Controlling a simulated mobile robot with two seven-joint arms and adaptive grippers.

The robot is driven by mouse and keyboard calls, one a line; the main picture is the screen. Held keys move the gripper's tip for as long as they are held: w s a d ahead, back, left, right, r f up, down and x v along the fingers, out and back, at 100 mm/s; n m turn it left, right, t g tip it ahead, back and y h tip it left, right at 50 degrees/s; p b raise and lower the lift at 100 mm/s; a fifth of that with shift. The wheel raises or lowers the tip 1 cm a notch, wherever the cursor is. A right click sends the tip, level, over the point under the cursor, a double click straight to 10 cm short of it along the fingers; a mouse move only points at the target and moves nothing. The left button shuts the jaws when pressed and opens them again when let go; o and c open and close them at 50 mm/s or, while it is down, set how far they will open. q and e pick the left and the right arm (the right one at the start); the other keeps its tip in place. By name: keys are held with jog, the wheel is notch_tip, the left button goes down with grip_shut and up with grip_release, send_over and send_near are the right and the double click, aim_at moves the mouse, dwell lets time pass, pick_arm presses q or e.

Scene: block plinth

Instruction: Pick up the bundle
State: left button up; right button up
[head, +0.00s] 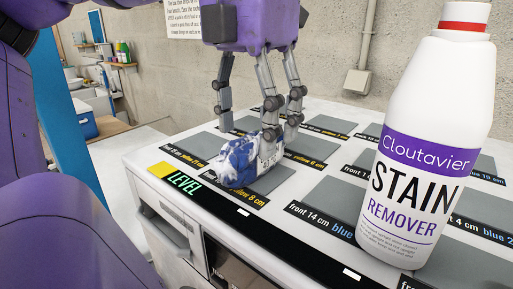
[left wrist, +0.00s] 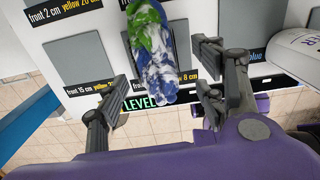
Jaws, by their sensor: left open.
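The bundle (head: 244,160), a crumpled blue and white cloth, lies on a grey square near the front left of the white plinth top (head: 305,234). In the left wrist view the bundle (left wrist: 158,62) also shows green at its far end. My left gripper (head: 262,118) points down over and just behind the bundle in the head view, its grey fingers spread. In the left wrist view the fingers (left wrist: 160,106) stand apart on either side of the bundle's near end, with gaps to it. Nothing is held. My right gripper is not in view.
A large white Stain Remover bottle (head: 425,140) with a red cap band stands at the right of the plinth. Grey squares with printed labels cover the top. A concrete wall (head: 330,40) rises behind. Shelves and a blue box (head: 83,108) are at the far left.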

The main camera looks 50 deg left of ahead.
aim_at(255, 131)
pick_arm(q)
jog(key=f, duration=0.2)
jog(key=w+f, duration=0.1)
jog(key=shift+a+f, duration=0.25)
jog(key=shift+f, duration=0.15)
jog(key=shift+w+f, duration=0.1)
jog(key=shift+f, duration=0.25)
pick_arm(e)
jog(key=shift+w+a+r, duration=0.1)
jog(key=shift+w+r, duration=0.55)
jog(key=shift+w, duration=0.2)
pick_arm(q)
jog(key=shift+c, duration=0.2)
jog(key=c, duration=1.3)
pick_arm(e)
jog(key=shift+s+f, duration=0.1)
